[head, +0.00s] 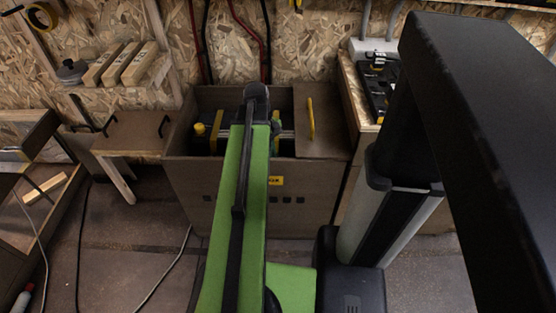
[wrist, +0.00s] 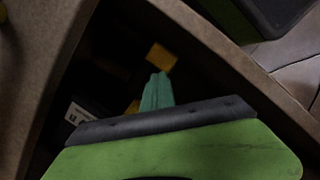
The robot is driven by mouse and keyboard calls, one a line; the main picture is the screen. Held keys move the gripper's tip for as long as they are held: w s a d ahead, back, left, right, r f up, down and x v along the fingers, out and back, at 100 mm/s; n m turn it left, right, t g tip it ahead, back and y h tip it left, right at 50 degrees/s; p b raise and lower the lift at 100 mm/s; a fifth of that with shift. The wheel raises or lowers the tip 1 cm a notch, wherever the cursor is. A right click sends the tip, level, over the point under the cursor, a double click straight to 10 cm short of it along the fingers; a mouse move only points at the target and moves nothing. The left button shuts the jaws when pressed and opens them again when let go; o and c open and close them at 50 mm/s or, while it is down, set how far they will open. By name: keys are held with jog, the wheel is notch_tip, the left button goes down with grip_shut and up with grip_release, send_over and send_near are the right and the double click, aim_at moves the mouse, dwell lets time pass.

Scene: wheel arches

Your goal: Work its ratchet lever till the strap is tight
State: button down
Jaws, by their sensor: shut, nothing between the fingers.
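My gripper (wrist: 158,84) is shut and empty; its teal fingers point into the dark inside of a brown box in the wrist view. A yellow piece (wrist: 161,58) lies just beyond the fingertips, and I cannot tell whether they touch. Another yellow bit (wrist: 132,107) shows beside the fingers. In the head view, a yellow strap-like band (head: 217,131) and a yellow knob (head: 199,128) show in the open box (head: 182,180). My green arm hides the box's middle. I cannot make out which yellow part is the strap or the ratchet lever.
A dark object with a white label (wrist: 78,113) lies inside the box. A low wooden bench (head: 127,133) stands at left. Cables (head: 165,270) lie on the floor.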

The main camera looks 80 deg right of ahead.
jog(key=shift+w+d+r, duration=0.2)
jog(key=shift+w+d, duration=0.15)
jog(key=shift+w, duration=0.2)
jog(key=shift+r, duration=0.15)
jog(key=p+v, duration=1.7)
jog(key=shift+w, duration=0.2)
